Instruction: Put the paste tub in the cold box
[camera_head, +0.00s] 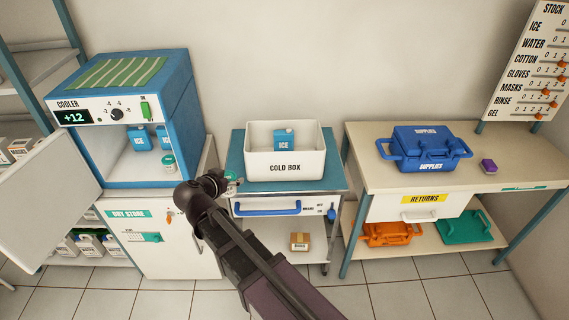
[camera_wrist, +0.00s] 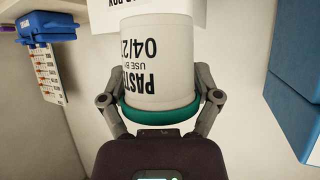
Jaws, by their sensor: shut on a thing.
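The paste tub (camera_wrist: 152,65) is white with black lettering and a teal lid. In the wrist view, my gripper (camera_wrist: 160,98) is shut on it, with one finger on each side near the lid. In the head view, my gripper (camera_head: 228,184) is at the left front corner of the cart, left of the cold box; the held tub is mostly hidden there. The cold box (camera_head: 285,168) is a white, open-topped bin on the cart, with a blue ice pack (camera_head: 284,140) inside. Its white wall shows behind the tub in the wrist view (camera_wrist: 185,14).
The cooler (camera_head: 120,105) stands open at left, with blue ice packs and another teal-lidded tub (camera_head: 168,164) inside. Its door (camera_head: 42,215) is swung out. A table at right holds a blue supplies case (camera_head: 425,147) and a purple item (camera_head: 488,166).

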